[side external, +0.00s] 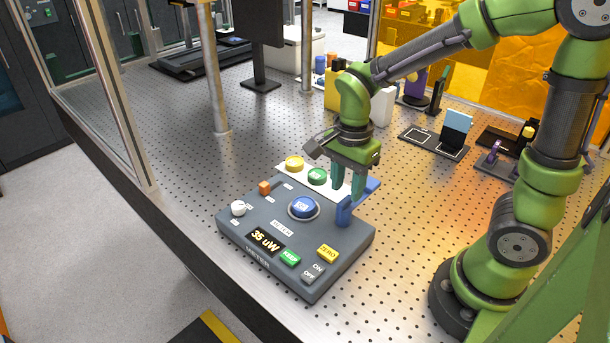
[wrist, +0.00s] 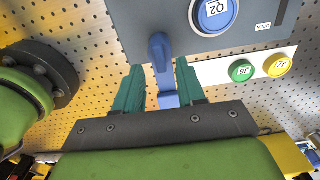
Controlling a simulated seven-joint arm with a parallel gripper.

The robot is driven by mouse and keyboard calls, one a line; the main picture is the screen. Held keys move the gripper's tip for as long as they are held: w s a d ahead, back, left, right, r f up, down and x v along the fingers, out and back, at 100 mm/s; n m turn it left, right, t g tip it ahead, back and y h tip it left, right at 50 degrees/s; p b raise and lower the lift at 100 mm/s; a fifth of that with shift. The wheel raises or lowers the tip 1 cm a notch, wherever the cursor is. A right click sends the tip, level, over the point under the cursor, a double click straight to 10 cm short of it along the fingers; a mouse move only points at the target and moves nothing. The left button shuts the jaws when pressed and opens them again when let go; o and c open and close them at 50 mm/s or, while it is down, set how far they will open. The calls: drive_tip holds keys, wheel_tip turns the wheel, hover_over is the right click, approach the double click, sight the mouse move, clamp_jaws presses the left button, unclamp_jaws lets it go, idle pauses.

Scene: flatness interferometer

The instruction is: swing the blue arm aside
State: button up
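The blue arm (side external: 344,211) stands at the right rear of the grey meter box (side external: 225,222), with a flat bar running back to the right. In the wrist view my gripper (wrist: 159,68) is open, one finger on each side of the blue arm. I cannot tell whether either finger touches it.
A white strip with a yellow cap (side external: 294,163) and a green cap (side external: 317,177) lies behind the meter. The meter carries a display (side external: 266,241), a white knob (side external: 238,208) and a yellow ZERO button (side external: 327,253).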

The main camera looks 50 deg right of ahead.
wheel_tip(320, 180, up, 14)
idle(0.3)
